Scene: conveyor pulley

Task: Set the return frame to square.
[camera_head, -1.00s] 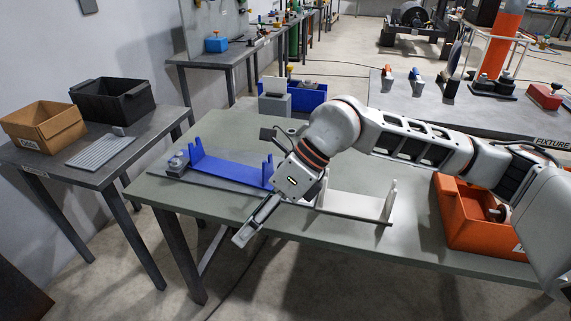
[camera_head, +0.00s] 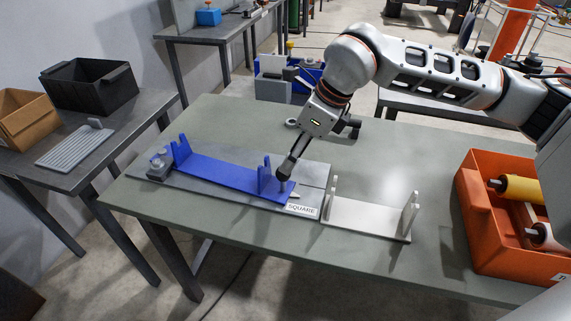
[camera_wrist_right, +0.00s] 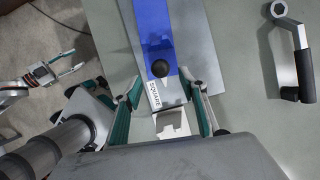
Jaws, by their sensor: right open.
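The blue return frame (camera_head: 225,175) has two uprights and lies on a dark grey base plate (camera_head: 235,196). A label reading SQUARE (camera_head: 302,210) is at the plate's right end. It also shows in the right wrist view (camera_wrist_right: 153,95). A black knob (camera_wrist_right: 157,68) stands at the blue frame's near end in that view. My right gripper (camera_head: 283,178) is at the frame's right end. In the wrist view its fingers (camera_wrist_right: 164,92) are spread, one on each side of the label area, with nothing held. My left gripper (camera_wrist_right: 80,60) appears open and empty, away from the frame.
A cream frame (camera_head: 365,222) with two uprights stands right of the plate. A crank wrench with a black grip (camera_wrist_right: 304,72) lies on the green-grey table (camera_head: 240,115). An orange bin (camera_head: 500,250) with rollers stands at the right. The table's front middle is clear.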

